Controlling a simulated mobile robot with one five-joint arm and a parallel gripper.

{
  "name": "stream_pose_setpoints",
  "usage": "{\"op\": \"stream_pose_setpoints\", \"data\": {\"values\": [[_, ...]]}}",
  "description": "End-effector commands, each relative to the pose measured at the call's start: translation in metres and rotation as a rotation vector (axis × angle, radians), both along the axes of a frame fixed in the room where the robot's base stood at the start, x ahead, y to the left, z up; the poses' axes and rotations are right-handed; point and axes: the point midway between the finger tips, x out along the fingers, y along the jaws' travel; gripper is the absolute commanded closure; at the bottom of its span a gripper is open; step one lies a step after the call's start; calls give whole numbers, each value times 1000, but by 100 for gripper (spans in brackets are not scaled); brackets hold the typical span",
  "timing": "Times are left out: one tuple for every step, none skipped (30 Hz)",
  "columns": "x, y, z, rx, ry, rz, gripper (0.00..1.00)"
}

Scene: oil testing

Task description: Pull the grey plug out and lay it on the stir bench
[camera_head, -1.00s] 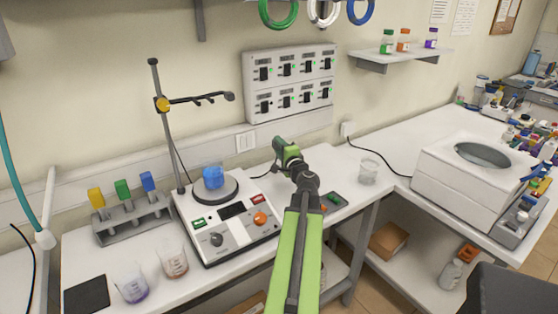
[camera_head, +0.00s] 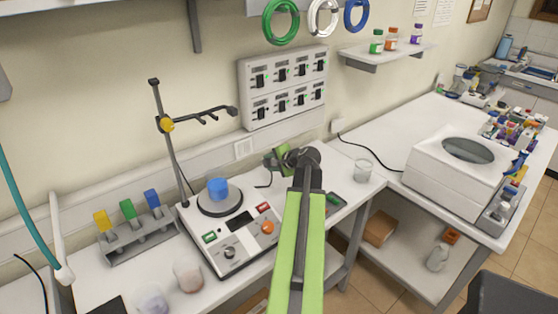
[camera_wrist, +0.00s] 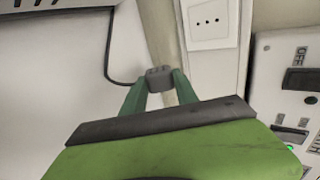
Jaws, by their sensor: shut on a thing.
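The grey plug (camera_wrist: 160,78) is between the green fingertips of my gripper (camera_wrist: 158,88) in the wrist view, and my gripper is shut on it. A black cord runs from the plug up along the left. The plug is apart from the white wall socket (camera_wrist: 208,22), whose holes show empty. In the head view my gripper (camera_head: 271,160) is above the back of the white stir bench (camera_head: 98,268), right of the stirrer; the plug is too small to make out there. The bench lies below and in front of it.

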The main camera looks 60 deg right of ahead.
Motion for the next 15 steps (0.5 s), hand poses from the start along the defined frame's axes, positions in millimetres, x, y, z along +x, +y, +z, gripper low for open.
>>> {"op": "stream_pose_setpoints", "data": {"values": [[-6, 7, 11, 28, 93, 20, 100], [-13, 11, 7, 47, 151, 26, 100], [-22, 16, 3, 70, 219, 27, 100], [-29, 19, 0, 84, 265, 26, 100], [-36, 22, -2, 96, 303, 21, 100], [-44, 24, -4, 111, 344, 14, 100], [-49, 25, -6, 119, 366, 10, 100], [-53, 26, -8, 126, 382, 4, 100], [-56, 26, -10, 131, 396, 1, 100], [-58, 26, -11, 133, 402, -1, 100], [-58, 27, -12, 133, 405, -1, 100], [-58, 27, -14, 134, 404, -2, 100], [-58, 26, -14, 133, 405, -1, 100], [-58, 26, -15, 133, 404, -1, 100], [-58, 26, -16, 133, 404, -1, 100]]}}
